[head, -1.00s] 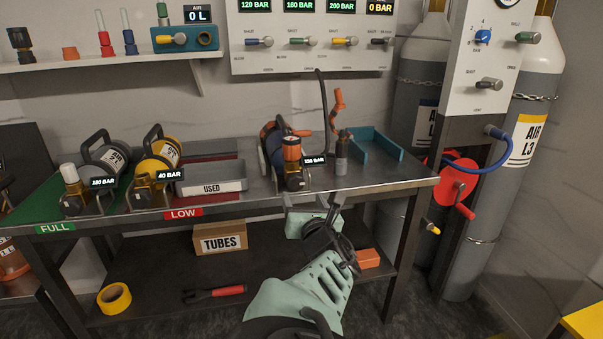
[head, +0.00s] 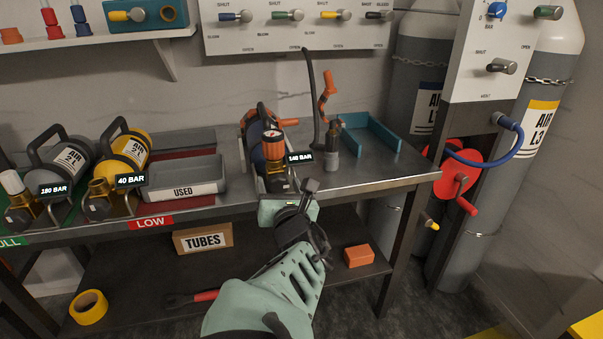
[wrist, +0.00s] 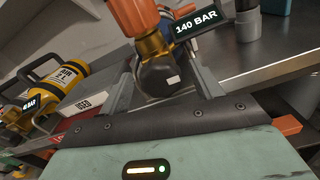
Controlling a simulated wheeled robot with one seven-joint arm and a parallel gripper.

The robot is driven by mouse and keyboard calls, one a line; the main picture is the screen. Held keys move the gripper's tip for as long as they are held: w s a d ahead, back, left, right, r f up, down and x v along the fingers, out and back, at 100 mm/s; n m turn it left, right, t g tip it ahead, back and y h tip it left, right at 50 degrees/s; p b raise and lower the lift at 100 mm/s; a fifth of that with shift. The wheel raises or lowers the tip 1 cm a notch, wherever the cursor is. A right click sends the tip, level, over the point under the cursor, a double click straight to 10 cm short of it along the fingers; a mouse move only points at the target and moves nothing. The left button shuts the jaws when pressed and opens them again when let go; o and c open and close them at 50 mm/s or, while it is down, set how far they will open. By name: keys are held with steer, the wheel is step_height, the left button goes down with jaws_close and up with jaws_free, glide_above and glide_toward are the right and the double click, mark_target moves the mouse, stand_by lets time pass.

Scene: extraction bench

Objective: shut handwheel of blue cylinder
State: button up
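My gripper (wrist: 168,88) is open, with one finger on each side of the handwheel. A narrow gap shows at the left finger; I cannot tell whether the right finger touches. In the head view my gripper (head: 276,192) is right at the valve end and partly hides the handwheel.
Two more cylinders, grey (head: 66,157) and yellow (head: 124,152), lie left of a "USED" tray (head: 186,182). A black hose (head: 311,95) and a small upright fitting (head: 332,150) stand close on the right. A teal tray (head: 372,137) is behind. The bench's front edge (head: 370,187) is near my wrist.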

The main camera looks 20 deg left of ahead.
steer(key=c, duration=1)
